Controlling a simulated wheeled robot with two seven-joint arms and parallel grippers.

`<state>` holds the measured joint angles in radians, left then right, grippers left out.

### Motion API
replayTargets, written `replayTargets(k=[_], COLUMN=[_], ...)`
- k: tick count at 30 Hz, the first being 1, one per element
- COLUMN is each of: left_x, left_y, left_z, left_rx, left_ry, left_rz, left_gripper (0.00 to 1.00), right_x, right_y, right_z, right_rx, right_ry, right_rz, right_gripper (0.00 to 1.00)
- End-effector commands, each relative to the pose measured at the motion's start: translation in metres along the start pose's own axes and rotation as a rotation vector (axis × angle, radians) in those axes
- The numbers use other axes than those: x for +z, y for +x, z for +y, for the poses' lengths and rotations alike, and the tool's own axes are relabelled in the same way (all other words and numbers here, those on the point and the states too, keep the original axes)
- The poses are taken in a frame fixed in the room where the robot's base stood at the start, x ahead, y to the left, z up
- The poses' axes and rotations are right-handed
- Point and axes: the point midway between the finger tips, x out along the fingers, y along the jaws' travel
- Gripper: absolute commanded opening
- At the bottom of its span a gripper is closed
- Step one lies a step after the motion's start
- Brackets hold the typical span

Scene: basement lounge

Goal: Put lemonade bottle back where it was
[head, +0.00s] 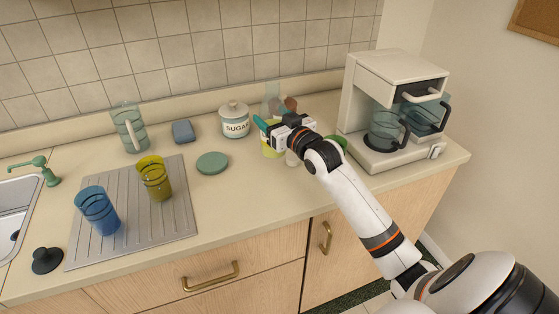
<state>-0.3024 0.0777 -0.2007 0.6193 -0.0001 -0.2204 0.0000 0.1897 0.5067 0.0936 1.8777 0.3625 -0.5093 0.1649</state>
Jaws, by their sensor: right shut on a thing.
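My right gripper (270,128) is at the back of the counter, right of the sugar jar. It is shut on the lemonade bottle (270,150), of which a yellow-green part shows below the gripper. The gripper and wrist hide much of the bottle, and I cannot tell whether its base touches the counter. A clear bottle-like top (271,93) and a brown top (290,103) show behind the gripper; which items they belong to is unclear. My left gripper is not in view.
The sugar jar (235,122) stands close left of the gripper. A coffee maker (390,75) stands to the right, with a green item (340,143) beside it. A drainboard (165,225) holds blue (97,210) and yellow (154,178) cups. The front-middle counter is clear.

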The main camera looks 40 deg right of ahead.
Motion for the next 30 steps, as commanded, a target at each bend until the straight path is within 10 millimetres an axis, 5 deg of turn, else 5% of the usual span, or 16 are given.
replayTargets(k=[16, 30], left_x=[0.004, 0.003], left_y=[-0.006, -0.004], left_z=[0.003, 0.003], left_rx=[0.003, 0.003], left_ry=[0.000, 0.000], left_rz=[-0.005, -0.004], left_gripper=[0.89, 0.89], right_x=[-0.075, -0.084], right_y=[0.000, 0.000], right_z=[0.000, 0.001], right_rx=[0.001, 0.002], right_ry=[-0.002, -0.002], right_rz=[-0.001, -0.004], right_gripper=[0.23, 0.23])
